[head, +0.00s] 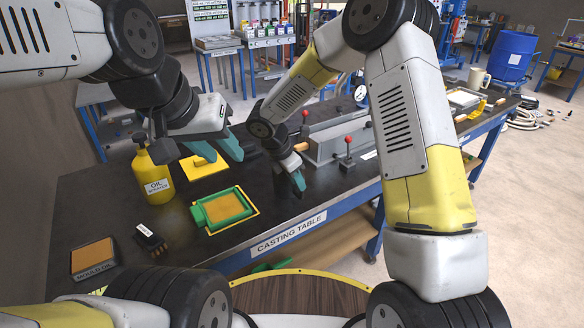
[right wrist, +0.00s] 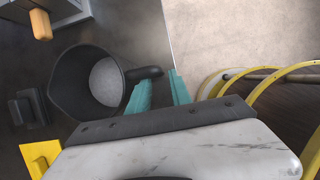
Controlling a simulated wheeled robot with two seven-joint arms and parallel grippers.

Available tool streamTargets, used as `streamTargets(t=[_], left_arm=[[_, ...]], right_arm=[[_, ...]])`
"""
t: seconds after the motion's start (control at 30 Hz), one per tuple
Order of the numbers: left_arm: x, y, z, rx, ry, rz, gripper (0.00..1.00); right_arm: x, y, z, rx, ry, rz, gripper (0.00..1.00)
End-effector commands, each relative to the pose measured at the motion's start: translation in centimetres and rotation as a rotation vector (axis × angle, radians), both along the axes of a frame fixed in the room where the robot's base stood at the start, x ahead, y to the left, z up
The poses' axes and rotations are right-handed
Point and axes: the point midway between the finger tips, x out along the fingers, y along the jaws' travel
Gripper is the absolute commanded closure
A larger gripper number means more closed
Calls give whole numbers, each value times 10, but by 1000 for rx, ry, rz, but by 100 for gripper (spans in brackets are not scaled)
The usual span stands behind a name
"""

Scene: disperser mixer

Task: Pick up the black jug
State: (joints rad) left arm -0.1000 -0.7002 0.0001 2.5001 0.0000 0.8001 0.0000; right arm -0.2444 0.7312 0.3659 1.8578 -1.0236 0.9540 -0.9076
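The black jug (right wrist: 88,88) stands on the dark tabletop in the right wrist view, with pale grey contents inside and its handle pointing right. My right gripper (right wrist: 162,82) is open; its two teal fingers are apart, with the handle end between or just beyond their tips. I cannot tell whether they touch it. In the head view my right gripper (head: 298,182) points down over the table, and the jug is hard to make out against the dark surface there. My left gripper (head: 236,148) is open and empty, above the table near the yellow block.
The table's front edge lies close to my right gripper.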

Motion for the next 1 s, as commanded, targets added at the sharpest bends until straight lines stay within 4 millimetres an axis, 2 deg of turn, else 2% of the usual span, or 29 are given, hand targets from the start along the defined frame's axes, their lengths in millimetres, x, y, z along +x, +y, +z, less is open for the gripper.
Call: streamTargets(t=[0.1,0.23,0.53,0.57,0.67,0.7,1.0], left_arm=[[0,0,0,0,0,0,64],[0,0,0,0,0,0,64],[0,0,0,0,0,0,64],[0,0,0,0,0,0,64],[0,0,0,0,0,0,64],[0,0,0,0,0,0,64],[0,0,0,0,0,0,64]], right_arm=[[4,-5,-19,0,4,0,75],[8,-11,-34,0,2,-2,75],[10,-12,-40,1,-1,-1,75],[10,-12,-40,1,-1,-1,77],[10,-12,-40,1,-1,-1,96],[10,-12,-40,1,-1,-1,100],[10,-12,-40,1,-1,-1,100]])
